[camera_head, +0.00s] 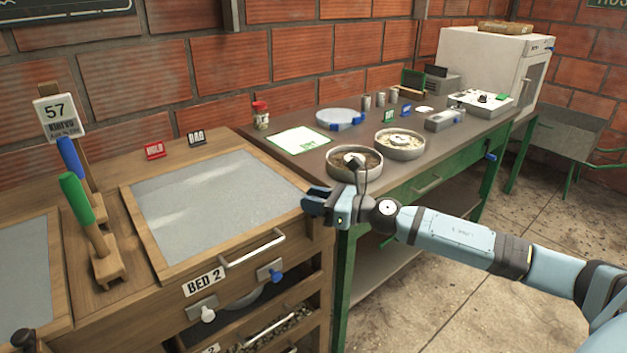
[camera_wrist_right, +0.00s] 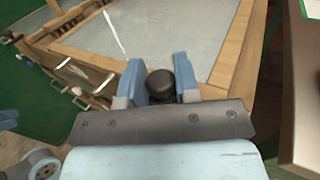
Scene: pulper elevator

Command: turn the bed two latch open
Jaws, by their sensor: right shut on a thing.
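The bed two (camera_head: 215,200) is a wooden frame around a grey panel, with a "BED 2" label (camera_head: 203,283) on its front. My right gripper (camera_head: 318,202) is at the bed's right front corner, its blue fingers shut on a round black knob (camera_wrist_right: 159,84). The knob shows between the fingers in the right wrist view; in the head view the gripper hides it. Whether this knob is the latch, and how it is turned, I cannot tell. A bar handle (camera_head: 253,249), a white knob (camera_head: 207,315) and a blue knob (camera_head: 276,276) are on the bed's front.
Two green-handled and blue-handled tools (camera_head: 80,205) stand left of the bed. A dark worktable (camera_head: 300,165) with round pans (camera_head: 400,144) is to the right. A second black knob (camera_head: 22,338) sits by the neighbouring left bed. Open concrete floor lies at front right.

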